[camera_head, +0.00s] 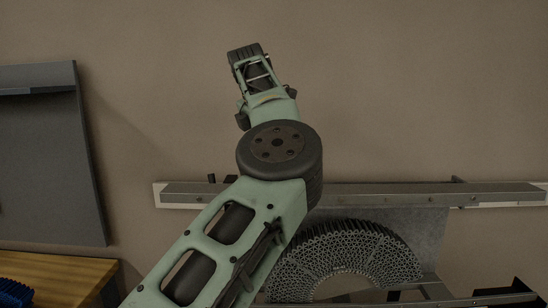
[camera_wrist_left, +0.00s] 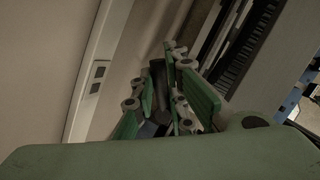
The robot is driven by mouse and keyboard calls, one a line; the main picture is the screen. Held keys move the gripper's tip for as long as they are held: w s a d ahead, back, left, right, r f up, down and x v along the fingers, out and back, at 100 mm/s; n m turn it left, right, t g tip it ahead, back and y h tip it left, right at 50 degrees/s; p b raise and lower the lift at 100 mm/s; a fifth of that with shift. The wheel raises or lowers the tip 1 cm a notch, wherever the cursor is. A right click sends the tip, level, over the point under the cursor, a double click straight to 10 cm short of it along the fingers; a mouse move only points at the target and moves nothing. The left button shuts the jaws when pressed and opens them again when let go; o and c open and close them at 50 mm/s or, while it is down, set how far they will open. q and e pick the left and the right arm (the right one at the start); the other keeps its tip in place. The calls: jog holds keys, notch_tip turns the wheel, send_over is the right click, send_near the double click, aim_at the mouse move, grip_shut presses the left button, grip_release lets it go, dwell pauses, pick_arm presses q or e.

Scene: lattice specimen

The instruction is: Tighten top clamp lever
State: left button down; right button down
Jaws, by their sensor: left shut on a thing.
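The top clamp bar (camera_head: 370,195) runs across the wall in the head view, above the fan-shaped lattice specimen (camera_head: 345,255). A small dark knob (camera_head: 212,178) stands up near its left end. My left arm crosses in front, and my left gripper's fingers are not visible in the head view. In the left wrist view my left gripper (camera_wrist_left: 163,75), with green fingers, is shut on a dark rod-like piece (camera_wrist_left: 158,85). This piece looks like the clamp lever, but it is mostly hidden. My right gripper is not in view.
A grey panel (camera_head: 50,160) stands at the left, above a wooden table (camera_head: 60,280) with a blue object (camera_head: 15,293) on it. A lower rail (camera_head: 430,290) lies below the specimen. The wall above the clamp bar is bare.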

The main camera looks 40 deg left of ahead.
pick_arm(q)
jog(key=shift+s+d+m+h, duration=0.15)
jog(key=shift+m+h, duration=0.15)
jog(key=shift+m, duration=0.4)
jog(key=shift+d+m, duration=0.15)
jog(key=shift+m, duration=0.25)
jog(key=m+h, duration=0.1)
jog(key=s+d+m, duration=0.1)
jog(key=m, duration=0.1)
jog(key=shift+m+h, duration=0.3)
jog(key=shift+h, duration=0.1)
jog(key=c, duration=1.7)
grip_release()
jog(key=shift+o, duration=0.2)
jog(key=shift+r, duration=0.15)
